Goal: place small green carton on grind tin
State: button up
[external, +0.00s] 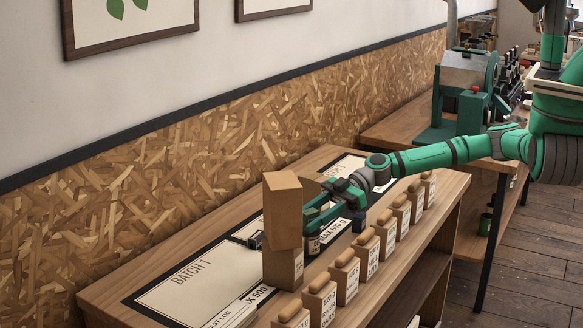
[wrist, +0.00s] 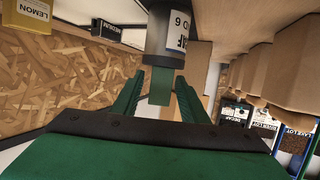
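The small green carton (wrist: 160,88) shows in the wrist view between my gripper's (wrist: 159,77) two green fingers, with a narrow gap visible on each side. It meets the dark end of the grind tin (wrist: 172,48), a dark cylinder with a white label, in this upside-down view. The carton is not clearly distinguishable from the green fingers there.
Two stacked brown boxes (external: 283,208) stand close beyond my gripper. A row of labelled tan bags (external: 346,277) lines the bench's front edge. A printed Batch 1 mat (external: 190,285) covers the left part.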

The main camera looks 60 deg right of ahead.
jog(key=shift+d+r, duration=0.2)
jog(key=v, duration=1.1)
jog(key=shift+s+d, duration=0.2)
jog(key=shift+s, duration=0.05)
jog(key=shift+r, duration=0.1)
